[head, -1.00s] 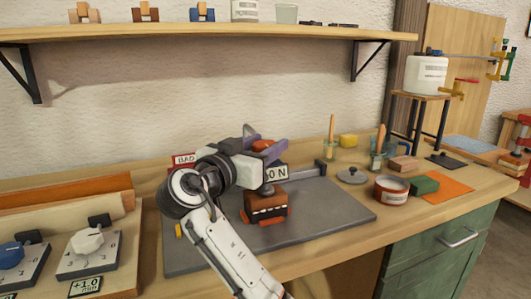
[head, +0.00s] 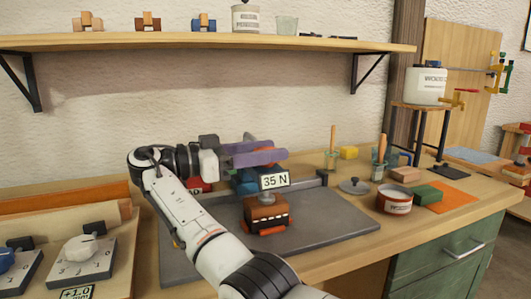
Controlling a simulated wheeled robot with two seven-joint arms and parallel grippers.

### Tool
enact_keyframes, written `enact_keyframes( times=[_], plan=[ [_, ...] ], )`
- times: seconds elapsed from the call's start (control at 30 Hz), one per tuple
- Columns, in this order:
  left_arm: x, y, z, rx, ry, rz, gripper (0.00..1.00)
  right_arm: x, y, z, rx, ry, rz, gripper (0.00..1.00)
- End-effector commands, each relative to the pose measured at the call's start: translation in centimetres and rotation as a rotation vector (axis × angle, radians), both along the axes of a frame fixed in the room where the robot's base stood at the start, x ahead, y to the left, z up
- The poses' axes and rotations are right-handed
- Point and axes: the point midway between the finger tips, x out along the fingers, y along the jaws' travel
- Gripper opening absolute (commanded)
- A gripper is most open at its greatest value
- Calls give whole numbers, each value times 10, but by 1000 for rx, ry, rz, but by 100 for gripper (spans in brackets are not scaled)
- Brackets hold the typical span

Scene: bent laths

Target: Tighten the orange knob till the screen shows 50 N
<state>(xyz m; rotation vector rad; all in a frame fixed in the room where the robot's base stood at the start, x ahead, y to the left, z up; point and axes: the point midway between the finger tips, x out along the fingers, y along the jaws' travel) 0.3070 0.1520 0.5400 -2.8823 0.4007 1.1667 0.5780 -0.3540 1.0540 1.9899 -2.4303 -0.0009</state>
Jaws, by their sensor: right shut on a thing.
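The screen (head: 275,181) reads 35 N. It sits on the front of a press with a blue body (head: 244,184), above a dark brown block (head: 266,208) with orange-red parts at its base, on a grey plate (head: 330,222). My right gripper (head: 262,153), with purple fingers, is above the screen. It is shut on the orange knob (head: 264,149), of which only a strip shows between the fingers. My left gripper is not in view.
A red can (head: 393,198), a green block (head: 428,194) and an orange sheet (head: 452,196) lie right of the plate. A dial with a white knob (head: 84,247) stands at lower left. A shelf (head: 300,42) hangs above.

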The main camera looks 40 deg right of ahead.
Motion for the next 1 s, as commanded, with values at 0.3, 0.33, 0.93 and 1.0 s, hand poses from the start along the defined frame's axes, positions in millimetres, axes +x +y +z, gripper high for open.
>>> enact_keyframes(
  times=[0.3,0.33,0.93,1.0],
  plan=[
    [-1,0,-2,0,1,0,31,1,-2,4,-5,-4,-51,22],
    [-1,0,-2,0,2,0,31,1,-2,3,-6,-4,-53,22],
    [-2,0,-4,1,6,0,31,0,-2,3,-5,-4,-60,61],
    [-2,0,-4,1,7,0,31,0,-1,3,-4,-3,-61,63]
  ],
)
